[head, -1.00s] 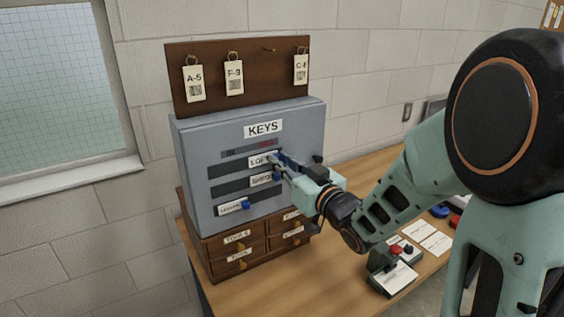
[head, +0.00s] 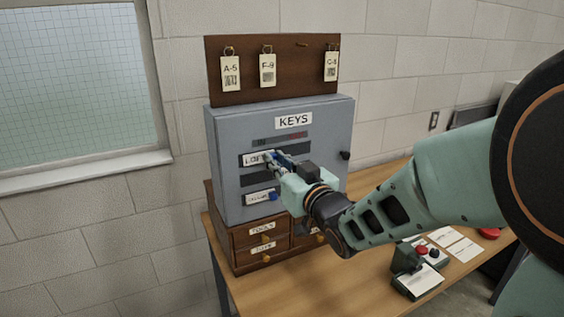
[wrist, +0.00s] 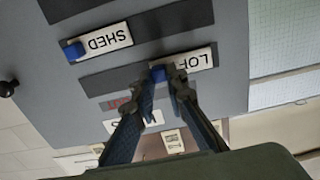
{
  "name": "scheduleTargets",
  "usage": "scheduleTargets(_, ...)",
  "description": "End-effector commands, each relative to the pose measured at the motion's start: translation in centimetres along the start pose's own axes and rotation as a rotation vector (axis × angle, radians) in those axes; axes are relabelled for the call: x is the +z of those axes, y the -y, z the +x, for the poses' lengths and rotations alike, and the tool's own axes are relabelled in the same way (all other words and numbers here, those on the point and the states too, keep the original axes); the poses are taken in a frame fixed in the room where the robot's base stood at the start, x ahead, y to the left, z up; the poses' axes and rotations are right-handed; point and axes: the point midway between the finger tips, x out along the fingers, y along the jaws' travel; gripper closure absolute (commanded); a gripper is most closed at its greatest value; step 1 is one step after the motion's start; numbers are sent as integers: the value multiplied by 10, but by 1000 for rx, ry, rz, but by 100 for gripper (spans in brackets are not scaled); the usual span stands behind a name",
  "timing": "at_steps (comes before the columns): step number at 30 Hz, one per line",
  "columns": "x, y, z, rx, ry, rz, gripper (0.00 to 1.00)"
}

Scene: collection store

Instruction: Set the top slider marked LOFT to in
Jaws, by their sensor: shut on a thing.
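The grey KEYS cabinet (head: 225,190) has stacked horizontal slots with labelled sliders. The top slider, marked LOFT (head: 254,159), sits at the left end of its slot in the head view. Its white label also shows in the wrist view (wrist: 194,62), which is upside down, with its blue knob (wrist: 158,73) at the fingertips. My gripper (head: 272,158) is shut on that knob; its fingers (wrist: 166,84) partly hide the knob. A small scale strip (head: 280,140) above the slot has a red mark at its right part.
The SHED slider (wrist: 104,41) is below, hidden by my gripper in the head view. A lower slider (head: 260,198) has a blue knob. Tags hang on the brown board (head: 296,82) above. Drawers (head: 262,234) stand below. A button box (head: 418,268) sits on the wooden table (head: 290,285).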

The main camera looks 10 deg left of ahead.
Motion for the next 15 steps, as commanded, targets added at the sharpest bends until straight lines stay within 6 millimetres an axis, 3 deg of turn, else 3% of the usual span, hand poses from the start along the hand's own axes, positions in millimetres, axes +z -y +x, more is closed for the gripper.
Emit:
scheduleTargets(6,-1,5,1,-10,-2,-1,70)
scheduleTargets(15,0,3,-2,-6,-1,-1,70)
